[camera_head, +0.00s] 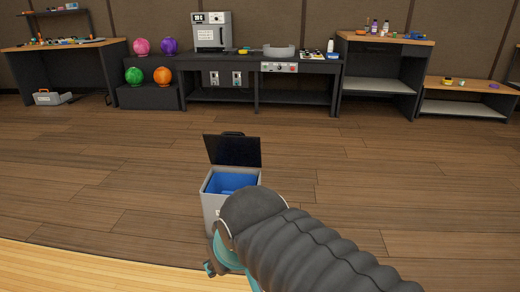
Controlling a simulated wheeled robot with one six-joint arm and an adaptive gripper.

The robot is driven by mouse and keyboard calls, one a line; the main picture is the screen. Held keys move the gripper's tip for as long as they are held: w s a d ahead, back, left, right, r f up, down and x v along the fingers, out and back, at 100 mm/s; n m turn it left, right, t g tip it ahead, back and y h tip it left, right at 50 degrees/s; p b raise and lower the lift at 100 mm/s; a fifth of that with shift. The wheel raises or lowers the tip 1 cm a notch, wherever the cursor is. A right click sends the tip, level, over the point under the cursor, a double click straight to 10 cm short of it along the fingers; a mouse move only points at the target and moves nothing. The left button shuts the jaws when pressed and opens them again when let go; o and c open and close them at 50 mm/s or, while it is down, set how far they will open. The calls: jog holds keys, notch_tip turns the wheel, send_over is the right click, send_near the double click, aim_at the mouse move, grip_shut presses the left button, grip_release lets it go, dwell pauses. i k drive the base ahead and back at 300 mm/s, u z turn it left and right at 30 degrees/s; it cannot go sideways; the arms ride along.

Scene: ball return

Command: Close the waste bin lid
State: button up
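The waste bin (213,189) is a grey box with a blue inside, standing on the wooden floor near the middle of the view. Its black lid (233,151) is open and stands up at the far side, tilted back. My arm reaches in from the lower right, and its dark rounded end covers the bin's front right part. My gripper (209,269) shows only in small part below the arm, low in front of the bin. Its fingers are mostly hidden, so I cannot see whether it is open or shut. I cannot tell whether it touches the bin.
Bowling balls sit on a black rack (150,97) at the back left. A long dark workbench (258,65) with a machine stands along the back wall. A workbench at left, a shelf unit (375,80) and a low table stand at the back. The floor around the bin is clear.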

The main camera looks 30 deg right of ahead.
aim_at(236, 148)
jog(key=z, duration=1.55)
jog(key=i, duration=3.9)
jog(key=u, duration=3.75)
